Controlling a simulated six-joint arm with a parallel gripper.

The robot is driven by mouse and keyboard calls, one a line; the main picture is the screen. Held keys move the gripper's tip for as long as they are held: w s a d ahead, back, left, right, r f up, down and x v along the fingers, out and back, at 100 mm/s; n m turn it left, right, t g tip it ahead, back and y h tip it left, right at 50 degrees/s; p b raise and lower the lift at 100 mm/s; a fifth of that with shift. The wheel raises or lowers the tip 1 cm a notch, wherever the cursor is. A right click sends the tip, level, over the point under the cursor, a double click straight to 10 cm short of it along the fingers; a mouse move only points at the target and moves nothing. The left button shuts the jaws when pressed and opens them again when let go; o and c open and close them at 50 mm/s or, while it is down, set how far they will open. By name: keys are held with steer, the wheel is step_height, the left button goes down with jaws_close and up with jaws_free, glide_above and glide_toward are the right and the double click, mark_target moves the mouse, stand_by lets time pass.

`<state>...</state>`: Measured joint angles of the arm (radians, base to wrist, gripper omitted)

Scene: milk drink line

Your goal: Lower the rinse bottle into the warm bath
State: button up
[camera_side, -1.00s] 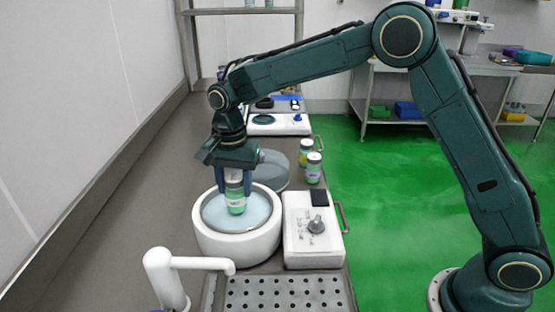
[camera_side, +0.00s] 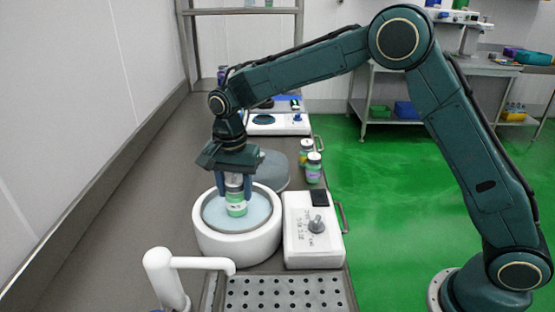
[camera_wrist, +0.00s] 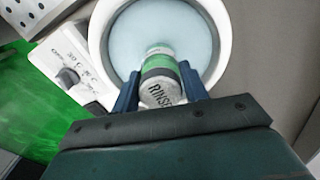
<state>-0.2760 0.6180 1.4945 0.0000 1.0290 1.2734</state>
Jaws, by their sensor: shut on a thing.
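The rinse bottle (camera_side: 236,203) has a white top and a green band; in the wrist view its label reads RINSE (camera_wrist: 160,88). My gripper (camera_side: 236,184) is shut on it, with a blue finger on each side; the fingers also show in the wrist view (camera_wrist: 158,92). The bottle is upright over the warm bath (camera_side: 238,245), a round white tub with pale blue water, and its lower end appears within the rim. I cannot tell whether it touches the water or the bottom.
The white control box (camera_side: 313,235) with a knob stands right of the bath. A grey round lid (camera_side: 272,170) lies behind it. Two bottles (camera_side: 313,168) stand behind the box. A white tap (camera_side: 165,275) and a perforated plate (camera_side: 290,293) are in front.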

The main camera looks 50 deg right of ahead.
mark_target(236, 200)
steer(key=shift+f, duration=1.95)
stand_by(1.9)
steer(key=o, duration=1.1)
steer(key=shift+r, duration=0.1)
step_height(236, 200, up, 13)
steer(key=shift+r, duration=0.35)
steer(key=shift+d+r, duration=0.1)
